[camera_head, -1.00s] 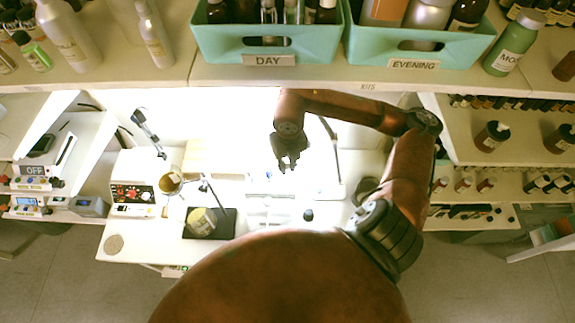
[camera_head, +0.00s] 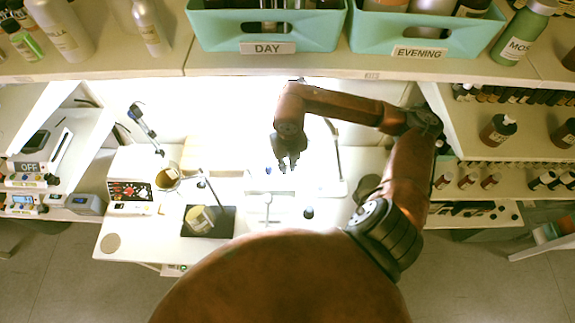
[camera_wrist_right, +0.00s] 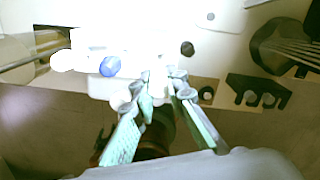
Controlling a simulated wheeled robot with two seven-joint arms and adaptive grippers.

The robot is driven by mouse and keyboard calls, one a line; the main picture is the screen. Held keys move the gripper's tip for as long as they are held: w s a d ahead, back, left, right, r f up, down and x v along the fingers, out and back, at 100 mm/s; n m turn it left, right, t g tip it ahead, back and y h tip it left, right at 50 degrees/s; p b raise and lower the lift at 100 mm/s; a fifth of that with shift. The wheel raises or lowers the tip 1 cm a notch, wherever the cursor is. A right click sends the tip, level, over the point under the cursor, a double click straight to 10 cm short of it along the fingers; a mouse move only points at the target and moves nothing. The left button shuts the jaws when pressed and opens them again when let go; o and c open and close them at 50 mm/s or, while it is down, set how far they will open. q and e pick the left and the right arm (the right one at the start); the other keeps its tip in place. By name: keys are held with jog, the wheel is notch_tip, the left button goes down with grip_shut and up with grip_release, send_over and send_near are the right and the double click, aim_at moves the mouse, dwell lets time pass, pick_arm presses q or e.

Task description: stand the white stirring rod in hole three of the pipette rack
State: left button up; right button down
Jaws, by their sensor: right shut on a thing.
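My right gripper (camera_head: 287,165) points down over the brightly lit white worktop. In the right wrist view its two teal-padded fingers (camera_wrist_right: 160,100) close towards a pale thing (camera_wrist_right: 157,82) at their tips. This fits the white stirring rod, but glare washes out its outline and its length. A white T-shaped piece (camera_head: 267,200) stands just in front and left of the gripper in the head view; I cannot tell whether it belongs to the pipette rack. Hole three cannot be made out. My left gripper is not in view.
A blue thing (camera_head: 268,170) is close left of the gripper, and a small dark thing (camera_head: 308,212) is in front right. A dark cup (camera_head: 367,188) stands right. A jar on a black plate (camera_head: 221,228) and a control box (camera_head: 131,190) are left. A shelf with teal bins (camera_head: 265,30) overhangs.

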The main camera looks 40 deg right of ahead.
jog(key=shift+f, duration=0.2)
dwell(0.3)
jog(key=shift+f+b, duration=0.9)
jog(key=shift+b, duration=0.15)
jog(key=c, duration=1.8)
grip_release()
jog(key=shift+c, duration=0.2)
jog(key=shift+r, duration=0.1)
jog(key=shift+s+r+p, duration=0.15)
jog(key=shift+r+p, duration=1.15)
jog(key=shift+r, duration=1.1)
